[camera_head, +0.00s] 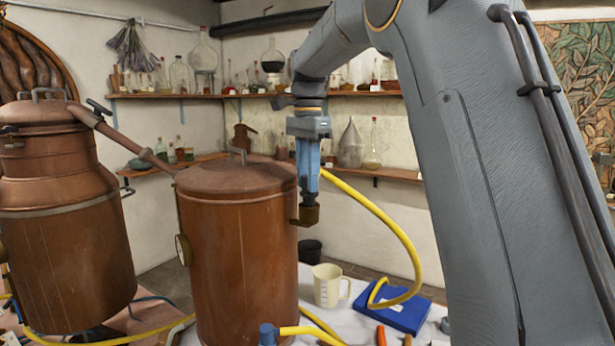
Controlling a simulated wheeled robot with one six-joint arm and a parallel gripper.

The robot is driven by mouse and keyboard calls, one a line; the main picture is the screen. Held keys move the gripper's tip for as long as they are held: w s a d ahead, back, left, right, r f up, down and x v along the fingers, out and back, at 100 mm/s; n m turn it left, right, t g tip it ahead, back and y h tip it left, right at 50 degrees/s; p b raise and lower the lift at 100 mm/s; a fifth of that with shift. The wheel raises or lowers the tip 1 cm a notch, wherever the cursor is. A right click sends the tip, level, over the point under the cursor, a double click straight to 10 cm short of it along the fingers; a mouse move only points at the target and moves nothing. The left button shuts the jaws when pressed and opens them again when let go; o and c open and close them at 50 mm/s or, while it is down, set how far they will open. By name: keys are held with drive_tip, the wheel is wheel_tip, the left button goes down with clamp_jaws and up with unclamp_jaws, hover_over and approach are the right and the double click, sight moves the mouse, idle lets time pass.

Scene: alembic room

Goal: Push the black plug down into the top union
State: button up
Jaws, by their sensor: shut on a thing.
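My gripper (308,196), with blue fingers, points straight down at the right side of the copper vessel (240,250). It is shut, and its tips are right above the brass-coloured top union (308,214), which sticks out from the vessel's upper right side.
A larger copper still (65,230) stands left, joined by a pipe to the vessel's lid. A measuring jug (328,286), a blue box (400,312) and a lower yellow hose with a blue connector (268,334) are below. Shelves of glassware (250,95) line the wall.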

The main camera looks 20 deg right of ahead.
drive_tip(key=shift+f, duration=1.2)
idle(2.7)
drive_tip(key=o, duration=1.3)
drive_tip(key=shift+c, duration=0.2)
drive_tip(key=shift+r, duration=0.15)
drive_tip(key=shift+r+p, duration=0.45)
drive_tip(key=shift+r, duration=2.95)
